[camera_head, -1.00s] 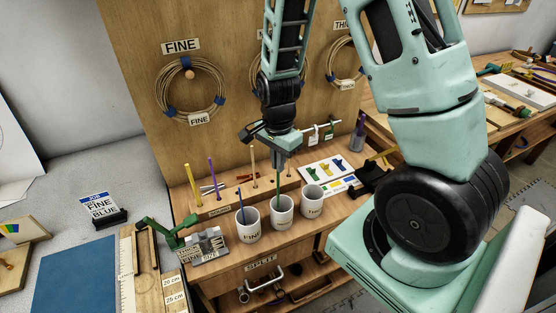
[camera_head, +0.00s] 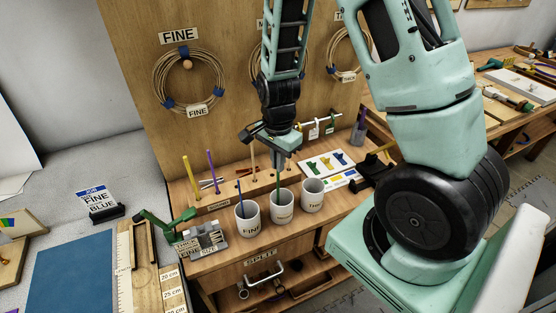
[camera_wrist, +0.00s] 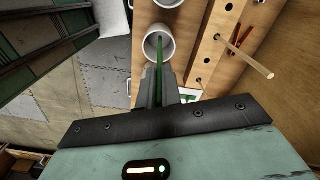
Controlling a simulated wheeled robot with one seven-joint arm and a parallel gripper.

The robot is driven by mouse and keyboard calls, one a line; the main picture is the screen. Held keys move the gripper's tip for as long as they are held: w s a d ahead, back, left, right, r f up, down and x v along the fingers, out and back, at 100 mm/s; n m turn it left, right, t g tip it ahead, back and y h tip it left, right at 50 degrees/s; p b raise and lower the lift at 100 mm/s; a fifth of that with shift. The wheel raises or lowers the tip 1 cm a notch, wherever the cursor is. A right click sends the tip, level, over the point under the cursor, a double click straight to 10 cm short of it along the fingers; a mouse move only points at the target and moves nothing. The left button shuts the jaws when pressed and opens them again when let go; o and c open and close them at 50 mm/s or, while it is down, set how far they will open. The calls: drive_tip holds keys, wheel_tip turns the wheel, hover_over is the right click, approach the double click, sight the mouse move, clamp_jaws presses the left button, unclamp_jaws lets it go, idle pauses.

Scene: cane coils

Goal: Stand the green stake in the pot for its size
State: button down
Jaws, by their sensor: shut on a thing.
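My gripper (camera_head: 281,164) is shut on the green stake (camera_head: 279,184) and holds it nearly upright over the middle pot (camera_head: 282,208). In the wrist view the stake (camera_wrist: 160,55) runs from the jaws into the mouth of that white pot (camera_wrist: 148,46); its lower end is inside the rim. Whether it touches the bottom is hidden. The middle pot's label is too small to read surely. The FINE pot (camera_head: 247,222) stands to its left with a blue stake (camera_head: 240,193) in it. The THICK pot (camera_head: 312,197) stands to its right and looks empty.
A wooden rack behind the pots holds a yellow stake (camera_head: 188,178), a purple stake (camera_head: 212,174) and tan rods. A green gauge tool (camera_head: 165,228) stands left of the pots. A FINE BLUE card (camera_head: 98,202) is further left. Cane coils (camera_head: 190,80) hang on the board behind.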

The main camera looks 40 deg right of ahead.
sight(278, 175)
drive_tip(key=shift+f+b, duration=2)
drive_tip(key=shift+f, duration=0.7)
drive_tip(key=c, duration=1.5)
unclamp_jaws()
drive_tip(key=shift+r, duration=0.1)
wheel_tip(278, 175, up, 17)
drive_tip(key=shift+r, duration=0.2)
